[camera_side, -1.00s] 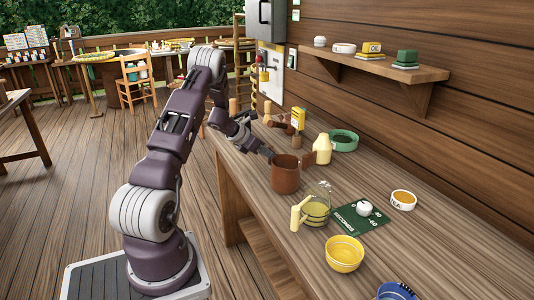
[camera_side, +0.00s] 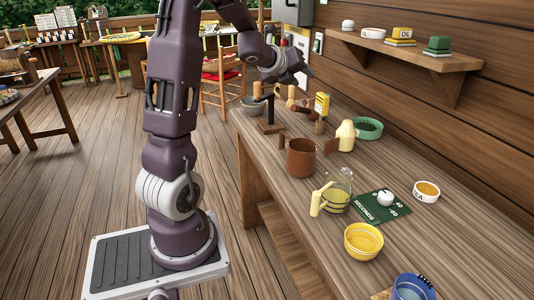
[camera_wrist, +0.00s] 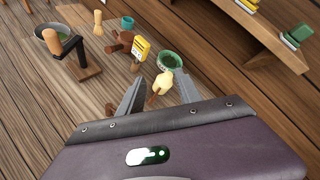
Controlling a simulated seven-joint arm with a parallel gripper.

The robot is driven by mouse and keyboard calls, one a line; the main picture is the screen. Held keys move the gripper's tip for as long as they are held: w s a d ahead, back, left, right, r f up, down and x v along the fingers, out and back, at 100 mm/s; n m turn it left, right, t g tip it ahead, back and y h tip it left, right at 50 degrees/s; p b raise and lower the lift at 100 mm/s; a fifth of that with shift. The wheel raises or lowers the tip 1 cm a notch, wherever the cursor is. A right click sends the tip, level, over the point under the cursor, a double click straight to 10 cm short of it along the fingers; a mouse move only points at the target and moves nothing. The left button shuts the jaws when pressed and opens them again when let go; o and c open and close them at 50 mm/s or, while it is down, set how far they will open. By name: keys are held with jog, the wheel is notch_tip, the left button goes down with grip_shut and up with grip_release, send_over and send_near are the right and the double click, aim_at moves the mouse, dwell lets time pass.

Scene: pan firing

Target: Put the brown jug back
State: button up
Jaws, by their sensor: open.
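The jug is not clearly visible in the wrist view; a small brown piece by the left finger cannot be identified.
A glass pitcher (camera_side: 338,192), cream bottle (camera_side: 345,136), green bowl (camera_side: 367,128) and yellow bowl (camera_side: 363,241) stand near the jug. A dark post stand (camera_side: 270,118) is behind it. A wall shelf (camera_side: 420,58) overhangs the back right.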

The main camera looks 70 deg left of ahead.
jog(key=s+d+r+n+g, duration=0.1)
jog(key=s+d+r+n, duration=0.15)
jog(key=d+n, duration=0.55)
jog(key=s+d+r+n, duration=0.2)
jog(key=s+d+n, duration=0.25)
jog(key=d, duration=0.45)
jog(key=s+d+f+n+g+h, duration=0.2)
jog(key=s+d+n, duration=0.3)
jog(key=s+d, duration=0.3)
jog(key=s+d+f+n+g+h, duration=0.2)
jog(key=s+d+f+n+h, duration=0.2)
jog(key=s+d, duration=0.5)
jog(key=shift+d+f+n, duration=0.25)
jog(key=shift+d+n, duration=0.3)
jog(key=shift+d, duration=0.5)
